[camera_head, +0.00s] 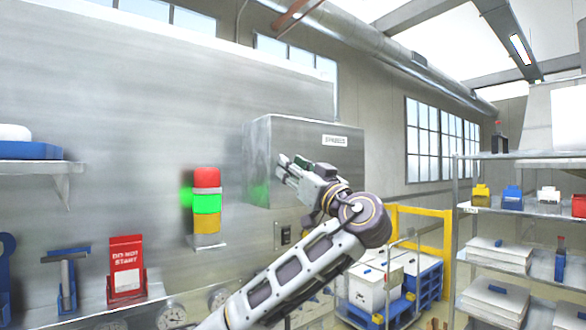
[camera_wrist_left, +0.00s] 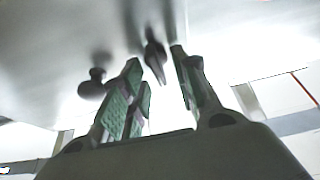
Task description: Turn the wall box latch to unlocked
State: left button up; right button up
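The grey metal wall box (camera_head: 318,150) with a small white label is mounted on the wall in the middle of the head view. My left gripper (camera_head: 287,170) is raised in front of the box's lower left part. In the left wrist view my left gripper's fingers (camera_wrist_left: 160,75) are apart. A dark, narrow handle-like piece (camera_wrist_left: 154,55), which looks like the latch, shows between the fingertips, with no clear contact. A dark rounded knob shape (camera_wrist_left: 92,86) is left of the fingers. The latch is not clear in the head view. My right gripper is out of view.
A red, green and yellow signal light (camera_head: 206,204) is on the wall left of my arm, its green section bright. A red sign (camera_head: 126,268) stands at lower left. A shelf rack (camera_head: 500,156) with bins is at right, and a yellow frame (camera_head: 446,235) is behind my arm.

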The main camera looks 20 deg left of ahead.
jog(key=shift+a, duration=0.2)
pick_arm(q)
jog(key=shift+c, duration=1)
grip_shut()
jog(key=shift+s+r, duration=0.1)
jog(key=shift+s, duration=0.05)
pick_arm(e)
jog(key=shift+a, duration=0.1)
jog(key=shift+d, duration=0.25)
